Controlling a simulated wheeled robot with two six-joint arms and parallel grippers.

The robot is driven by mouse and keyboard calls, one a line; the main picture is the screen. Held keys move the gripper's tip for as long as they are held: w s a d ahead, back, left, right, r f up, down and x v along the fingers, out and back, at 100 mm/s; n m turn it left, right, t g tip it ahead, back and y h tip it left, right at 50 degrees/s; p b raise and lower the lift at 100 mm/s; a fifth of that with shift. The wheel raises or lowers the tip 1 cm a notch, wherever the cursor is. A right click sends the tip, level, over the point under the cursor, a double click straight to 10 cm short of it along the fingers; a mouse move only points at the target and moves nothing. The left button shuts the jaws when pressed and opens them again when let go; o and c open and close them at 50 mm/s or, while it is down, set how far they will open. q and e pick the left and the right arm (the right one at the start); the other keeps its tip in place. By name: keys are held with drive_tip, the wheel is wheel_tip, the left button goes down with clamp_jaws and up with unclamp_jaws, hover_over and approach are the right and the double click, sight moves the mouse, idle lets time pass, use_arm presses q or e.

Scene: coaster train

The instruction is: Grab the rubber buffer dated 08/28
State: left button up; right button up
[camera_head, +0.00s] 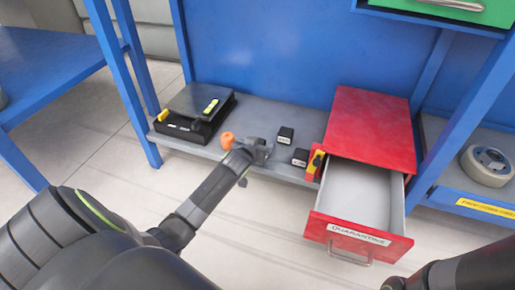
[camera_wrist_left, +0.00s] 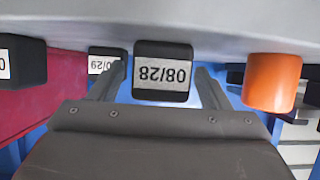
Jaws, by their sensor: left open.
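The black rubber buffer dated 08/28 (camera_wrist_left: 163,72) shows in the left wrist view, its white label upside down, between the two fingers of my left gripper (camera_wrist_left: 161,88). The fingers are open, one on each side of it; I cannot tell whether they touch it. In the head view my left gripper (camera_head: 262,150) is over the front of the grey shelf and mostly hides that buffer. A buffer marked 08/29 (camera_wrist_left: 104,61) stands behind and to the left in the wrist view. Another black buffer (camera_wrist_left: 20,62) is at the left edge, its date cut off.
An orange piece (camera_head: 228,140) is left of the gripper on the grey shelf (camera_head: 215,151). A black scale-like device (camera_head: 196,112) stands further left. A red cabinet (camera_head: 368,127) with an open drawer labelled Quarantine (camera_head: 357,235) stands right. Blue posts frame the shelf.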

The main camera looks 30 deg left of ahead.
use_arm(q)
drive_tip(key=shift+c, duration=0.4)
drive_tip(key=c, duration=1)
drive_tip(key=shift+c, duration=0.3)
drive_tip(key=shift+r, duration=0.1)
